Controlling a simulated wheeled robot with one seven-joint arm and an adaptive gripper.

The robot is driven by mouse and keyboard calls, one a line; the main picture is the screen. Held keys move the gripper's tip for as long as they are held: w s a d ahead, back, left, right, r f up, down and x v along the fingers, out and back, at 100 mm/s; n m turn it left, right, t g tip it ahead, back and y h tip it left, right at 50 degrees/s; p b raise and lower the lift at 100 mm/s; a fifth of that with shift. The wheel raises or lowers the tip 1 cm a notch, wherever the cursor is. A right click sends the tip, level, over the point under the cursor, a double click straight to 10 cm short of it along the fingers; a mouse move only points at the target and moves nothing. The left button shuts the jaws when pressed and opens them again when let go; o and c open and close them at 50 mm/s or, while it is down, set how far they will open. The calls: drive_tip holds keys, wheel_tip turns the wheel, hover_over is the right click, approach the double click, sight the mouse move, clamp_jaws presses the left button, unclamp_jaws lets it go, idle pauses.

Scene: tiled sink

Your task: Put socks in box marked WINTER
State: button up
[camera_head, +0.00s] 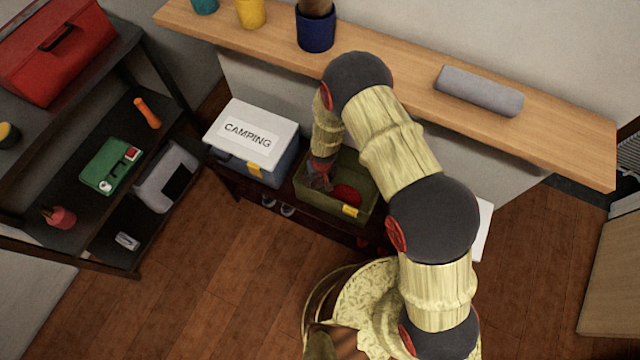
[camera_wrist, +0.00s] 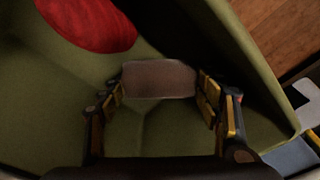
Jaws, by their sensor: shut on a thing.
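My gripper (camera_head: 320,180) is down inside an open olive-green box (camera_head: 318,203). In the wrist view, its two fingers (camera_wrist: 160,90) are shut on a small greyish-brown bundle (camera_wrist: 160,78), which looks like the socks, though I cannot be sure. The bundle is over the floor of the green box, whose wall (camera_wrist: 238,62) shows on the right. A red soft thing (camera_head: 346,194) lies in the box and also shows in the wrist view (camera_wrist: 88,22). I see no WINTER label. My arm hides part of the area to the right of the green box.
A closed box marked CAMPING (camera_head: 247,136) stands just left of the green box. A white flat surface (camera_head: 484,228) shows partly behind my arm. The wooden ledge (camera_head: 420,100) behind holds pots and a grey roll (camera_head: 479,90). A dark shelf rack (camera_head: 75,165) stands left.

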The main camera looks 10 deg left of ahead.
sight(320, 184)
drive_tip(key=shift+f+b, duration=0.6)
drive_tip(key=shift+f, duration=1.45)
drive_tip(key=shift+f, duration=0.2)
drive_tip(key=o, duration=1)
drive_tip(key=shift+c, duration=0.2)
drive_tip(key=shift+r, duration=0.15)
drive_tip(key=r+p, duration=0.1)
drive_tip(key=r, duration=0.3)
drive_tip(key=s+r+p, duration=0.1)
drive_tip(key=r, duration=0.3)
drive_tip(key=r+p, duration=0.1)
drive_tip(key=r, duration=0.3)
drive_tip(key=shift+s+d+p, duration=0.2)
drive_tip(key=shift+d+p, duration=0.1)
drive_tip(key=shift+p, duration=0.05)
drive_tip(key=shift+r, duration=0.1)
